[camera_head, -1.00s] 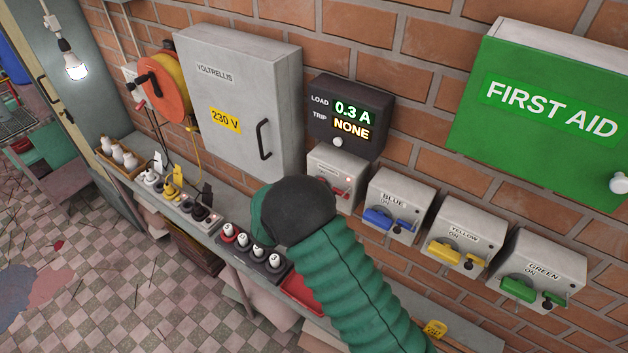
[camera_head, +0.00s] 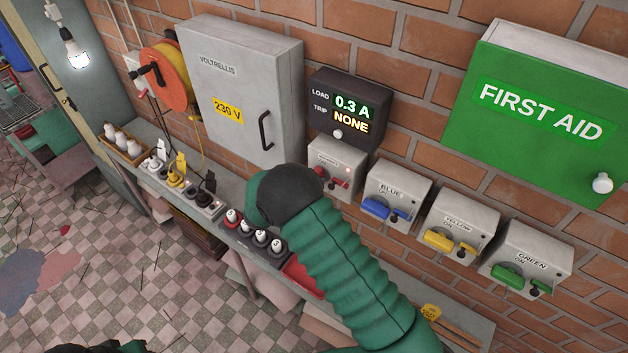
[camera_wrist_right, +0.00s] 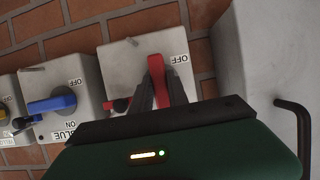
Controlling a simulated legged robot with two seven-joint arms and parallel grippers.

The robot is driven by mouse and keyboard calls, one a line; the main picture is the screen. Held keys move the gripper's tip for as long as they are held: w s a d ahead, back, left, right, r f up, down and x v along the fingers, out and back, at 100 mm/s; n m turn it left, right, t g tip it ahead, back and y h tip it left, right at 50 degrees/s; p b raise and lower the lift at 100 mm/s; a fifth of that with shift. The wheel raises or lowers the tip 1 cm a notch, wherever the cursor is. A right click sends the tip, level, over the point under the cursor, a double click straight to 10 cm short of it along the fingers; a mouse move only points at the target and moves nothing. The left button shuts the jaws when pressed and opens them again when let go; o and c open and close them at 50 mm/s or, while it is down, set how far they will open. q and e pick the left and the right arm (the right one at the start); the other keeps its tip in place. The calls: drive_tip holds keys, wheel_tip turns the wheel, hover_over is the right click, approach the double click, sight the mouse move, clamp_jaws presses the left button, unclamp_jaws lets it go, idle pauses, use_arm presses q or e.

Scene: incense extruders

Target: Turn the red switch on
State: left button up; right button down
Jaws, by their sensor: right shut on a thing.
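The red switch is on a grey box (camera_head: 336,160) below the load display, left of the blue switch. In the right wrist view its red handle (camera_wrist_right: 179,82) points roughly up and down the picture, beside an OFF label. My right gripper (camera_wrist_right: 158,92) is shut on the red handle, its dark fingers partly covering it. In the head view my right forearm and black wrist hide the fingers and part of the red box. The lower part of the red box and any ON label are hidden in the wrist view.
The blue (camera_head: 396,198), yellow (camera_head: 459,228) and green switch boxes (camera_head: 528,260) line the wall to the right. The display (camera_head: 350,112) reads 0.3 A and NONE. A grey 230 V cabinet (camera_head: 245,90) with a handle stands close left. A shelf with plugs runs below.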

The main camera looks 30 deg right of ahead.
drive_tip(key=shift+a+f, duration=0.1)
drive_tip(key=shift+f, duration=0.05)
drive_tip(key=c, duration=1.6)
unclamp_jaws()
drive_tip(key=o, duration=0.3)
drive_tip(key=shift+w, duration=0.1)
drive_tip(key=b+v, duration=0.6)
drive_tip(key=v, duration=1.1)
drive_tip(key=shift+f, duration=0.1)
drive_tip(key=shift+w, duration=0.1)
